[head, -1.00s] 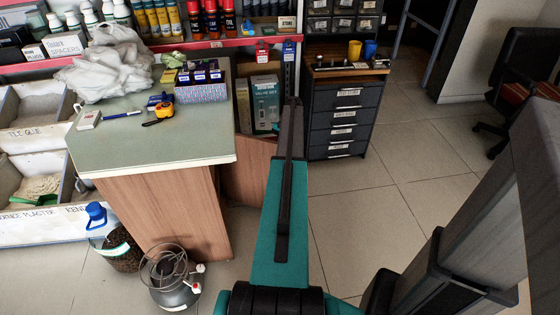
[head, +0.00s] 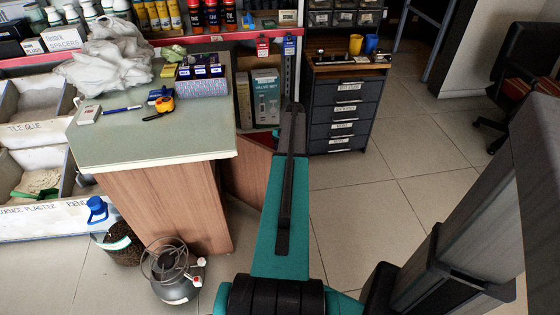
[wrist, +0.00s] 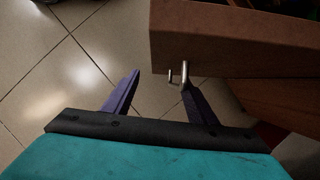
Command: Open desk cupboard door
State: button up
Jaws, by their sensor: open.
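The desk (head: 150,130) has a green top and wood-brown sides in the head view. A wood-brown door panel (head: 247,172) stands out at an angle from the desk's right side, partly behind my arm. In the wrist view, a brown wooden panel (wrist: 235,38) fills the upper right, with a bent metal handle (wrist: 186,76) on its near side. My gripper (wrist: 160,84) is open, with two purple fingers apart. The handle is by the tip of the right finger; I cannot tell whether they touch. In the head view my arm hides the gripper.
A grey drawer cabinet (head: 345,115) stands beyond the door. Tiled floor (head: 400,180) to the right is clear. An office chair (head: 525,85) stands at far right.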

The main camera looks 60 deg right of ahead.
jog(key=o, duration=1.2)
jog(key=s+a, duration=0.2)
jog(key=s+a+r, duration=0.1)
jog(key=s+a, duration=0.1)
jog(key=shift+a, duration=0.4)
jog(key=shift+s+a, duration=0.3)
jog(key=shift+a, duration=0.25)
jog(key=shift+w, duration=0.65)
jog(key=shift+p+v, duration=1.95)
jog(key=shift+v, duration=0.55)
jog(key=shift+c, duration=0.9)
jog(key=shift+d+r, duration=0.1)
jog(key=shift+r, duration=0.35)
jog(key=c, duration=1.2)
jog(key=shift+w+d+r+p, duration=0.15)
jog(key=shift+d+r+p, duration=0.15)
jog(key=shift+r+p, duration=0.3)
jog(key=shift+w+d+r+p, duration=0.1)
jog(key=shift+d+r+p, duration=0.2)
jog(key=shift+r+p, duration=0.3)
jog(key=shift+c, duration=0.2)
